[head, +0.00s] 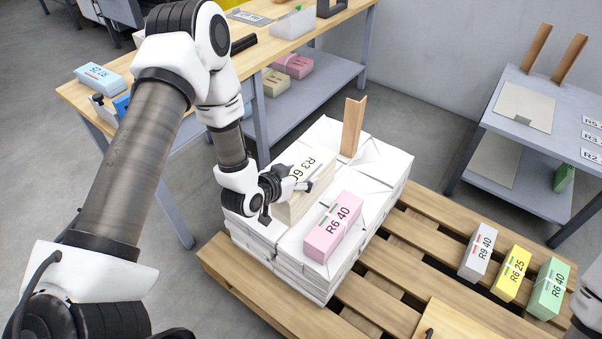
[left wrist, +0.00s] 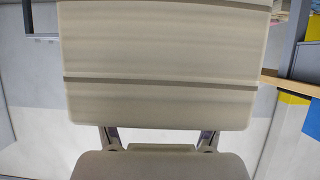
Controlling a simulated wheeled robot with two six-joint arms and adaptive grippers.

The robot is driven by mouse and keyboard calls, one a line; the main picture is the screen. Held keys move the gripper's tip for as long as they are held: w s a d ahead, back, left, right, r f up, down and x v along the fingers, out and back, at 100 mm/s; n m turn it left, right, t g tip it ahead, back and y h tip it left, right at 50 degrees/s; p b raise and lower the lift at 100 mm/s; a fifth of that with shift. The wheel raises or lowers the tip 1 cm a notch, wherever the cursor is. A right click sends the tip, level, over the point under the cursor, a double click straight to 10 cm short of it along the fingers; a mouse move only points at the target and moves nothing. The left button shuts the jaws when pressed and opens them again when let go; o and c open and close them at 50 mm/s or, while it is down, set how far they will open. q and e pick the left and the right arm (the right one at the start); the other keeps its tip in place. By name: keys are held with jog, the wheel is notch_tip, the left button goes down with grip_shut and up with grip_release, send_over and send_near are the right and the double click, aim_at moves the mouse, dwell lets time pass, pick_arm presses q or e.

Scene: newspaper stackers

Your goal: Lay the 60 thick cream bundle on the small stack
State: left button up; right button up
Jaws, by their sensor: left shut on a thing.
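My left gripper (head: 296,186) is shut on the thick cream bundle (head: 309,164), labelled R3 60, over the white wrapped stack (head: 322,270) on the pallet. I cannot tell whether the bundle touches the stack top. In the left wrist view the cream bundle (left wrist: 160,60) fills the upper middle, with two dark bands across it. A pink bundle (head: 333,228) labelled R6 40 lies on the same stack, just right of the cream one. Which stack counts as the small one is not clear. My right gripper is out of view.
An upright wooden corner post (head: 353,127) stands at the stack's back. White (head: 478,252), yellow (head: 511,274) and green (head: 549,289) bundles lie on the pallet (head: 380,298) at right. A wooden-topped table (head: 255,58) stands behind, a grey shelf table (head: 550,135) at right.

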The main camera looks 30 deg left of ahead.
aim_at(279, 206)
pick_arm(q)
jog(key=shift+w+f+b, duration=0.1)
jog(key=shift+f+b, duration=2.3)
jog(key=shift+f, duration=1.3)
jog(key=shift+f+b, duration=0.35)
jog(key=shift+f, duration=0.2)
jog(key=o, duration=1.9)
jog(key=shift+f, duration=0.15)
jog(key=v, duration=1.2)
